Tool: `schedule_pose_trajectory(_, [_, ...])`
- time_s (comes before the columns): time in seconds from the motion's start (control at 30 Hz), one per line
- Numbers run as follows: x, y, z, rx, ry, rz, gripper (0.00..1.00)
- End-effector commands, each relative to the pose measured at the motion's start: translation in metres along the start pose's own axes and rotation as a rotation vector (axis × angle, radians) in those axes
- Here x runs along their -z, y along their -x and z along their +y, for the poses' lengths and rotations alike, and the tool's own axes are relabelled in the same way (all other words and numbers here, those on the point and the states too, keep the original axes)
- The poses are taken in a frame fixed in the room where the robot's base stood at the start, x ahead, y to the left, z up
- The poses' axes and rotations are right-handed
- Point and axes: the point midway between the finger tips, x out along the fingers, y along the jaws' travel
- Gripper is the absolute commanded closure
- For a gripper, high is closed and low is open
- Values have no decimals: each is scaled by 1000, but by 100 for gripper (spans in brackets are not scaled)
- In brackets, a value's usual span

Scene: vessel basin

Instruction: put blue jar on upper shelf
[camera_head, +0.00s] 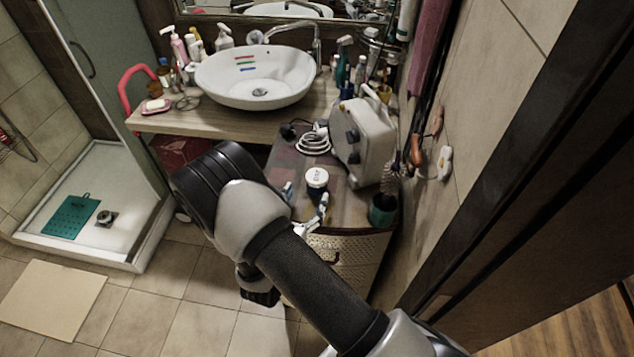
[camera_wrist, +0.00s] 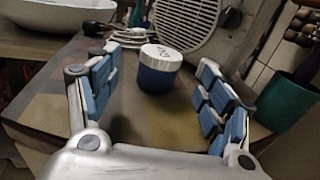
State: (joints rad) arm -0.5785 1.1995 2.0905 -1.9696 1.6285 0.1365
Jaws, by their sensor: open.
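The blue jar (camera_wrist: 160,78) with a white lid stands upright on the low cabinet top, in front of a beige heater. It also shows in the head view (camera_head: 317,179). My gripper (camera_wrist: 155,68) is open, with its blue-padded fingers spread to the left and right of the jar. The jar is beyond the palm, and nothing is held. In the head view, parts of the fingers (camera_head: 304,200) show near the jar, but my arm hides most of the gripper. I cannot tell which surface is the upper shelf.
The beige heater (camera_head: 364,140) stands behind the jar, with a coiled white cable (camera_head: 314,140) beside it. A green cup (camera_head: 383,210) is at the cabinet's right front. A wooden counter (camera_head: 215,120) holds a white basin (camera_head: 257,77) and several bottles. The wall is close on the right.

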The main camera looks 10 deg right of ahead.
Motion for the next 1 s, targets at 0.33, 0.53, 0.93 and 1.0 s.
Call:
schedule_pose_trajectory(0.33, [-2, -35, -4, 5, -3, -2, 27])
schedule_pose_trajectory(0.53, [-2, -58, -3, 2, -1, -1, 27])
schedule_pose_trajectory(0.93, [-2, -60, -2, -1, 0, 0, 35])
schedule_pose_trajectory(1.0, [-2, -60, -3, -1, 0, 0, 40])
